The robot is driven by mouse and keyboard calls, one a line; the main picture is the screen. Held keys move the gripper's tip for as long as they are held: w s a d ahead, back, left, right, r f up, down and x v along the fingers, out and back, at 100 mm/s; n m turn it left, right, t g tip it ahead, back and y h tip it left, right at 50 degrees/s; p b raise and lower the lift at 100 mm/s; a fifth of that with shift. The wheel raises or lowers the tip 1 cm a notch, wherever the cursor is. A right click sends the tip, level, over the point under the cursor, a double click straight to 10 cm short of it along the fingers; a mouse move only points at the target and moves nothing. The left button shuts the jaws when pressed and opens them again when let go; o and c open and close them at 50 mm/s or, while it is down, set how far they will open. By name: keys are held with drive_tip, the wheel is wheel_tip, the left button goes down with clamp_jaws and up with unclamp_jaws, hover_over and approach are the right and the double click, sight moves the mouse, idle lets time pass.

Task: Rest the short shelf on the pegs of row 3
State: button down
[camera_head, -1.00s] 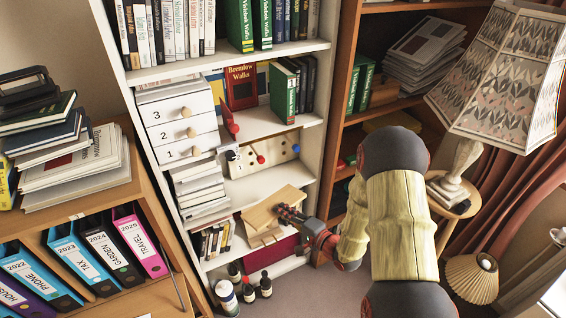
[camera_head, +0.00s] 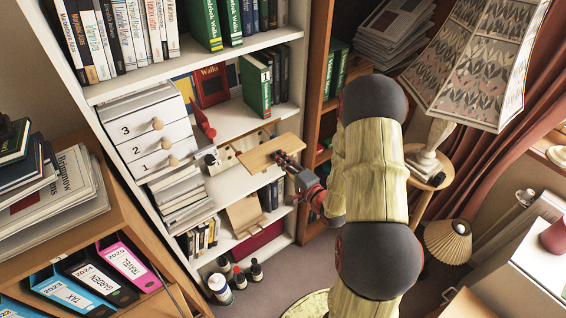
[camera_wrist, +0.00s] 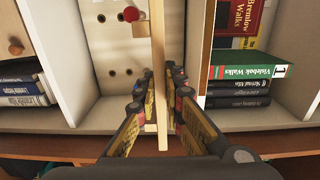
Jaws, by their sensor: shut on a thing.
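The short shelf (camera_head: 258,153) is a light wooden board. In the wrist view, the shelf (camera_wrist: 159,75) shows edge-on between the fingers of my gripper (camera_wrist: 158,82). Behind it is a pale panel with holes (camera_wrist: 115,62), largely hidden by the board in the head view. A red-ended peg (camera_wrist: 131,14) and a wooden peg end (camera_wrist: 139,29) show beside the board. I cannot read the row 3 label on the panel.
White drawers (camera_head: 158,142) stand left of the panel. A green book (camera_head: 256,86) and a red book (camera_head: 211,86) stand above it. A second wooden piece (camera_head: 245,214) leans in the compartment below. Bottles (camera_head: 239,278) stand on the floor. A lamp (camera_head: 470,60) is at right.

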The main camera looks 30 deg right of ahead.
sight(268, 147)
drive_tip(key=shift+w+a+p, duration=0.15)
drive_tip(key=shift+w+p, duration=0.25)
drive_tip(key=shift+w, duration=3.1)
drive_tip(key=w+b, duration=0.3)
drive_tip(key=w, duration=0.6)
drive_tip(key=shift+w+a+b, duration=0.15)
drive_tip(key=shift+w+b, duration=0.2)
drive_tip(key=shift+s+f+b, duration=0.15)
drive_tip(key=shift+f+b, duration=0.3)
drive_tip(key=shift+b, duration=0.45)
drive_tip(key=shift+a+f+b, duration=0.1)
drive_tip(key=shift+f+b, duration=1.45)
drive_tip(key=shift+b, duration=0.1)
drive_tip(key=c, duration=2.2)
unclamp_jaws()
drive_tip(key=shift+o, duration=0.6)
drive_tip(key=shift+s, duration=0.1)
drive_tip(key=shift+s+b, duration=0.45)
drive_tip(key=shift+s, duration=2.5)
drive_tip(key=shift+o, duration=0.2)
